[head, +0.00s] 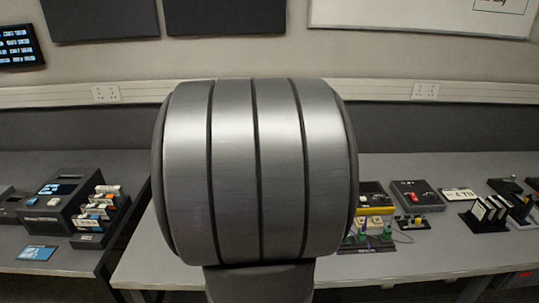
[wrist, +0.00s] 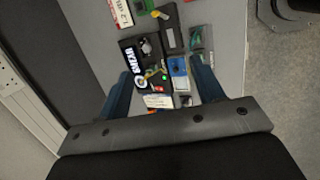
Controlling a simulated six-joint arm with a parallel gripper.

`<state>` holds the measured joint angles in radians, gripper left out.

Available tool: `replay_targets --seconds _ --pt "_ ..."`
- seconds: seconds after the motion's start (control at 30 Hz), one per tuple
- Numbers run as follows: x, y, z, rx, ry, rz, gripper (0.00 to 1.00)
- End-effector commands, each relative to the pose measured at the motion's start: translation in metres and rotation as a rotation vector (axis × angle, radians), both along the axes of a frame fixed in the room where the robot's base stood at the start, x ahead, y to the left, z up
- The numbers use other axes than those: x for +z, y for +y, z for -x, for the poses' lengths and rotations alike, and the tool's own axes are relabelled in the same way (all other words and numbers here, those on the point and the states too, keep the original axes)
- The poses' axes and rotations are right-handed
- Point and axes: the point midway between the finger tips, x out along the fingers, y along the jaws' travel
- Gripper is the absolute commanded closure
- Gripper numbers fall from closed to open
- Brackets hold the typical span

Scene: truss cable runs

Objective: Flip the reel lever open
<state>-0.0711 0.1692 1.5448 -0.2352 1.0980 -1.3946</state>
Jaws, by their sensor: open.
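My gripper (wrist: 161,67) shows in the wrist view as two dark blue fingers spread apart, with nothing held between them. Beyond the fingertips lies a black box (wrist: 127,58) with white lettering, small knobs or levers and a green light (wrist: 164,78). A white label (wrist: 157,101) and small red parts show near its lower edge. I cannot tell which part is the reel lever or how it stands. My gripper does not show in the head view, where a large grey cylinder, a part of my arm, covers the middle.
The grey bench (head: 440,255) at right in the head view carries a box with a red switch (head: 410,187), green and white connectors (head: 376,228) and a black rack (head: 485,212). A dark device (head: 60,195) stands on the left bench. The bench front at right is clear.

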Motion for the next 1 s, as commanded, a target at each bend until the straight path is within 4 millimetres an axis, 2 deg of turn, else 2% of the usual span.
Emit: replay_targets --seconds 0.03,0.17,0.3,0.7,1.0 --pt "-0.002 0.001 -0.001 0.0 0.004 0.003 0.49" --pt "-0.014 0.004 -0.009 0.001 0.034 0.029 0.75" --pt "-0.04 0.011 -0.026 0.004 0.091 0.093 1.0" --pt "-0.133 0.042 -0.074 0.02 0.241 0.354 1.0" --pt "-0.196 0.068 -0.098 0.038 0.29 0.543 1.0"
